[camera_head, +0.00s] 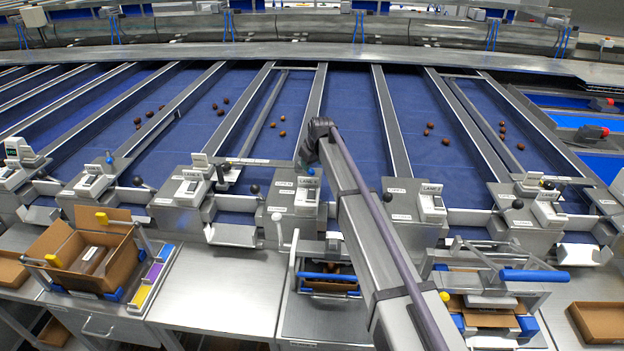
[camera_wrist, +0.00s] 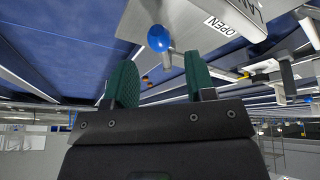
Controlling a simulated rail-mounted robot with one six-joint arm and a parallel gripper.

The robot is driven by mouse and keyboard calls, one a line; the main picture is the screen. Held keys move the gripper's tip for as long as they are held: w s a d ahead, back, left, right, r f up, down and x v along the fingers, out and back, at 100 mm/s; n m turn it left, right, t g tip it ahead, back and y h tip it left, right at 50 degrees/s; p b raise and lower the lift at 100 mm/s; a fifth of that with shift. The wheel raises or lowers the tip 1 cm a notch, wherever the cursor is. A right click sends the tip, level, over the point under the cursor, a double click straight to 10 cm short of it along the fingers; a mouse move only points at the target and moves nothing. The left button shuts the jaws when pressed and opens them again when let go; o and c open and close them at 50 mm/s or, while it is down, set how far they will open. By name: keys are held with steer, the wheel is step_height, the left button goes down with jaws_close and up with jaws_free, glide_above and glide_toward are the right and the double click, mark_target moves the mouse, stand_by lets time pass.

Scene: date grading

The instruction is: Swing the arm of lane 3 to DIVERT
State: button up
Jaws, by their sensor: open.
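In the wrist view a blue ball knob (camera_wrist: 158,38) on a short metal stem stands just beyond my gripper (camera_wrist: 160,80). Its two green-padded fingers are apart with nothing between them, and the knob is seen past the gap, not gripped. A grey block with an OPEN label (camera_wrist: 228,22) is next to the knob. In the head view a blue knob (camera_head: 311,171) sits on a lane unit, just below the dark end of my arm (camera_head: 316,138). Lane plates (camera_head: 430,188) on the units are too small to read surely. My arm hides part of the units behind it.
Blue lanes (camera_head: 348,120) carry scattered dates between metal rails. Black ball knobs (camera_head: 254,189) stick up along the units. In front are a cardboard carton (camera_head: 62,240), a blue-handled frame (camera_head: 533,275) and a bare steel worktop (camera_head: 225,285).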

mark_target(311, 170)
steer(key=b+x, duration=0.2)
steer(key=x, duration=0.2)
steer(key=shift+w+f+b, duration=0.1)
steer(key=shift+f+b, duration=0.2)
steer(key=shift+f, duration=0.1)
steer(key=shift+r, duration=0.2)
steer(key=shift+c, duration=0.4)
jaws_close()
